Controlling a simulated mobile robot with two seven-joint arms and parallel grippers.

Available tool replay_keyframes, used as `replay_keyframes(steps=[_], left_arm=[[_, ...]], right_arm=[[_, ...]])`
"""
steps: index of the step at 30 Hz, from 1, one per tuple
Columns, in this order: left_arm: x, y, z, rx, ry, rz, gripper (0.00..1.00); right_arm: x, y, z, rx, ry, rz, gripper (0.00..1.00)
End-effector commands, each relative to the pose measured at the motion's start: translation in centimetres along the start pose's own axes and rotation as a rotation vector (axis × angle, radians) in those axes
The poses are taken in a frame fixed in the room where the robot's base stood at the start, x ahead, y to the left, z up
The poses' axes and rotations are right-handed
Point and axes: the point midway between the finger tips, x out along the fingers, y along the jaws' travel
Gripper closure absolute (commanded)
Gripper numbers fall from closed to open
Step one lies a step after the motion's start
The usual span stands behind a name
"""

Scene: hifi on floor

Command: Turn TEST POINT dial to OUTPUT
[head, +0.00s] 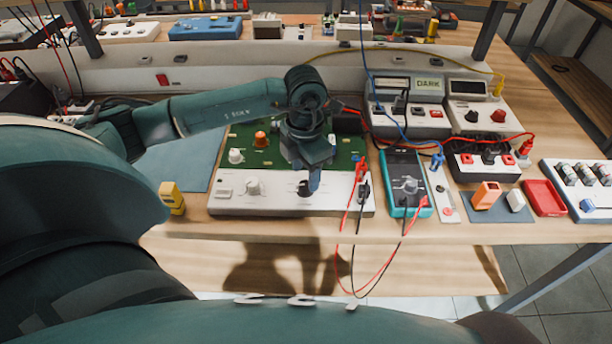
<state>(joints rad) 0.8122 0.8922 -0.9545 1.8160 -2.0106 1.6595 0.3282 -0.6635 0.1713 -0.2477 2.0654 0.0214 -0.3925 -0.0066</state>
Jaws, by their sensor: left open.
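A test board with a green circuit area and a white front panel (285,204) lies on the bench. Its front panel has a white dial (254,188) at the left and a dark dial (304,188) right of it. Labels are too small to read, so I cannot tell which is TEST POINT or where it points. My left gripper (313,182) points down over the dark dial, open, with a blue fingertip in front of or beside it. Contact with the dial cannot be made out. My right gripper is not in view.
Red and black leads run from the board's right side to a teal multimeter (404,184) and hang over the bench edge. An orange knob (260,139) and a white knob (236,156) stand on the green area. A yellow block (171,198) stands left of the board.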

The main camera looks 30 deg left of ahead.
Motion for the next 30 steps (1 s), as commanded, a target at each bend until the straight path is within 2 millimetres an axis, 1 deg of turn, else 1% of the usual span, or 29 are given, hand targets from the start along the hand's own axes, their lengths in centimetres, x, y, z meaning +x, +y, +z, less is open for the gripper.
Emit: replay_keyframes(steps=[1,3,6,10,17,30], left_arm=[[0.8,-0.1,-0.1,0.000,0.005,-0.002,0.51],[1.6,0.0,0.0,-0.001,0.002,-0.001,0.51],[2.5,-0.1,0.0,0.001,0.001,-0.002,0.51],[2.9,0.0,0.0,0.001,0.000,-0.001,0.51],[3.0,0.0,0.0,0.001,0.000,-0.001,0.51],[2.9,0.0,0.0,0.001,0.000,-0.001,0.87]], right_arm=[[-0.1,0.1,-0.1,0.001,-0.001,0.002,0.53],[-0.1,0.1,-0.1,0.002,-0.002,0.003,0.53],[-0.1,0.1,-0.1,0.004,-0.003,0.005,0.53],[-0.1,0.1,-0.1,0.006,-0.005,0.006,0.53],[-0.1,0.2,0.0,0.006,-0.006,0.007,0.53],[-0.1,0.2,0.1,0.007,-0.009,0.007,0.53]])
